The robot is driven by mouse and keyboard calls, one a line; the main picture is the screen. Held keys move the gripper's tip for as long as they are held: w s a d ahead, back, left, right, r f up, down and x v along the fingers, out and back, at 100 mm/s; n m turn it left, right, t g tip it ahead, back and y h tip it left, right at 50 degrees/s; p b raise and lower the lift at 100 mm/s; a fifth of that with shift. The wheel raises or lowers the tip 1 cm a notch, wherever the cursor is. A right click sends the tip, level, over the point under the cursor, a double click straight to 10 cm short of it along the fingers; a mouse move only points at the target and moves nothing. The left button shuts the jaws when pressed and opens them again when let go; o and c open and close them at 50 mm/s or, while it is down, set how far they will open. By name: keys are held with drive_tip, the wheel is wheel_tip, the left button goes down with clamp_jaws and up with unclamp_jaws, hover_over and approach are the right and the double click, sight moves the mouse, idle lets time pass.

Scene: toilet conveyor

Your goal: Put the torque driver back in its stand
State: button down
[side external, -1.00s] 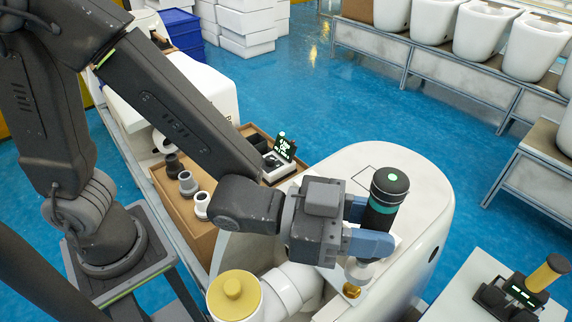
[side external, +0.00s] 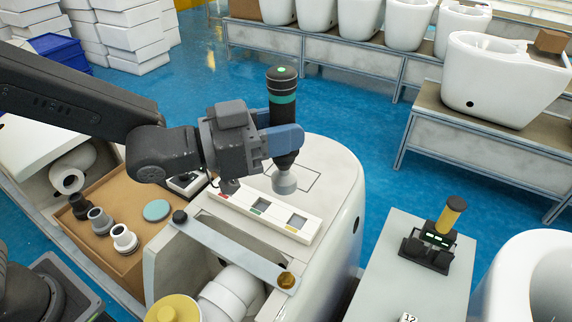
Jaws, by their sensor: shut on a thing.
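The torque driver (side external: 282,92) is a black cylinder with teal bands and a pale grey lower end. My gripper (side external: 283,140) has blue fingers shut on its lower body and holds it nearly upright. Its lower end (side external: 285,181) appears above the white toilet body, near a white strip; I cannot tell the exact gap. A small dark and white stand (side external: 186,184) sits in the brown tray, left of the driver and partly hidden by my arm.
The brown tray (side external: 98,241) also holds several pipe fittings and a teal disc (side external: 156,210). A white strip with square recesses (side external: 268,216) and a metal bar (side external: 235,252) lie on the toilet body. A yellow-handled tool (side external: 449,216) stands on the grey table at right.

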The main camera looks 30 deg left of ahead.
drive_tip(key=w+a+n+t+y, duration=0.2)
drive_tip(key=w+a+n+y, duration=0.15)
drive_tip(key=w+a, duration=0.7)
drive_tip(key=w+a+n+t+y, duration=0.2)
drive_tip(key=w+a+y, duration=0.25)
drive_tip(key=a, duration=1.15)
drive_tip(key=s+a+n+y, duration=0.1)
drive_tip(key=a+n+y, duration=0.45)
drive_tip(key=a, duration=2.15)
wheel_tip(320, 180, down, 21)
drive_tip(key=a+m+y, duration=0.1)
drive_tip(key=shift+s+y, duration=0.2)
drive_tip(key=shift+y, duration=0.05)
drive_tip(key=shift+f, duration=2.05)
drive_tip(key=shift+f, duration=0.25)
